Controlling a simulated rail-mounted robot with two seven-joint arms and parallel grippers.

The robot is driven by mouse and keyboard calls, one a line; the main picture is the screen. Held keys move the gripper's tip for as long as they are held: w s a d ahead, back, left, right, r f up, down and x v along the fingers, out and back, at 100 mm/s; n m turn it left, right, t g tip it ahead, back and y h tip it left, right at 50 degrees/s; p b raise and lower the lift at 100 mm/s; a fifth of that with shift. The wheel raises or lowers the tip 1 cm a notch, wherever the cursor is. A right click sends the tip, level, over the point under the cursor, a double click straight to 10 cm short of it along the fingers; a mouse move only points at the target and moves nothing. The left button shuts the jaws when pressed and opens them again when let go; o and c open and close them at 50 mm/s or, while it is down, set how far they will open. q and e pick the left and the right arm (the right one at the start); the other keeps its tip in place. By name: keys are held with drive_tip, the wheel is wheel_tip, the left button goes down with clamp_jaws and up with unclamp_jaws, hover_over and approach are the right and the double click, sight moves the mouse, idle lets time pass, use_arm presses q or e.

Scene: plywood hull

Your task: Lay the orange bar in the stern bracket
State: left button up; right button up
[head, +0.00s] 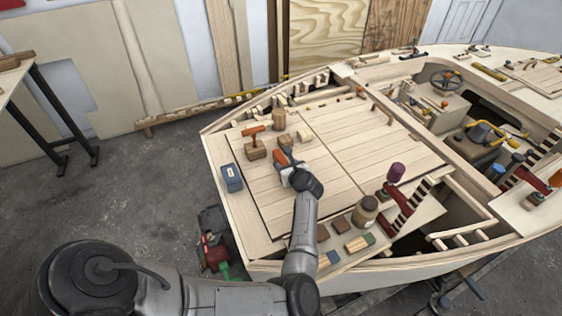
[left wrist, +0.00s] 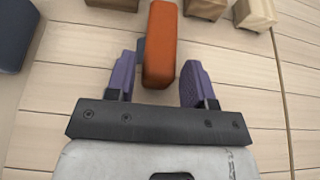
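The orange bar (left wrist: 161,45) lies lengthwise in the left wrist view, its near end between the purple fingers of my left gripper (left wrist: 155,80). The fingers are apart, with a clear gap on the bar's right side. In the head view my left gripper (head: 287,172) is low over the plywood deck, at the near end of an orange piece (head: 283,140). A second orange piece (head: 253,130) stands on a brown wooden block (head: 256,151) to the left. I cannot tell which part is the stern bracket. My right gripper is not in view.
A blue box (head: 231,178) stands at the deck's left edge. Small wooden blocks (head: 304,136) lie beyond my left gripper. A brown jar (head: 365,212) and a red clamp-like tool (head: 395,190) stand to the right. The deck's middle panel (head: 365,145) is mostly clear.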

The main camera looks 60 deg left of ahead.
use_arm(q)
drive_tip(key=c, duration=0.7)
drive_tip(key=shift+r, duration=0.1)
drive_tip(key=shift+c, duration=0.7)
